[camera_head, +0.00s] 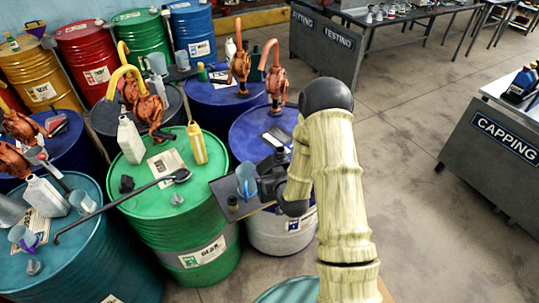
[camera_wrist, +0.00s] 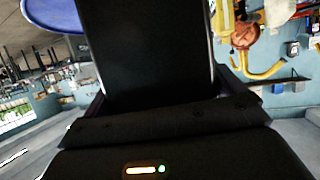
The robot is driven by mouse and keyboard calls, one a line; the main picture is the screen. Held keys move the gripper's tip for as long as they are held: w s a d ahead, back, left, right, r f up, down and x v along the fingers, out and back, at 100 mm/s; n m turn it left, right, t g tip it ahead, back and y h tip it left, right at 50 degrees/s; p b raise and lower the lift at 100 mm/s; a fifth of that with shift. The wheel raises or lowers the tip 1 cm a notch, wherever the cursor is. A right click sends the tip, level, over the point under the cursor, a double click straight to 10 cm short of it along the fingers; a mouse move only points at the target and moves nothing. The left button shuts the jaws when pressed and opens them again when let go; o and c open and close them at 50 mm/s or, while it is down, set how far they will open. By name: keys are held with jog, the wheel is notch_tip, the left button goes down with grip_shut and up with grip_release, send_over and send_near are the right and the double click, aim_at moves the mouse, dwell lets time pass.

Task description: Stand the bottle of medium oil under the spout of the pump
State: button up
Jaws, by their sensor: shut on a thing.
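My gripper (camera_head: 268,182) is at the front edge of a blue-and-white drum, just right of a light blue jug (camera_head: 246,180). It is shut on a dark thing, probably a black bottle (camera_head: 280,155), whose label I cannot read. In the wrist view the black bottle (camera_wrist: 150,50) fills the middle between the fingers. An orange hand pump (camera_head: 275,75) stands on the blue drum behind the gripper, and another orange pump (camera_head: 240,65) stands farther back. I cannot tell which pump is for medium oil, nor whether the bottle is under a spout.
A small dark shelf (camera_head: 222,186) juts out beneath the jug. A green drum (camera_head: 180,225) to the left carries a white bottle (camera_head: 130,140), a yellow bottle (camera_head: 197,145) and a long dark rod. Several more drums crowd the left. The floor at right is clear before the capping bench (camera_head: 490,165).

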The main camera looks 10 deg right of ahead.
jog(key=s+f+b, duration=0.2)
jog(key=f+b, duration=0.3)
jog(key=f, duration=0.3)
jog(key=s+d+f+m+h+b, duration=0.1)
jog(key=s+f+b, duration=0.1)
jog(key=f+b, duration=0.4)
notch_tip(320, 180, down, 3)
jog(key=shift+s+r, duration=0.15)
jog(key=shift+s, duration=0.15)
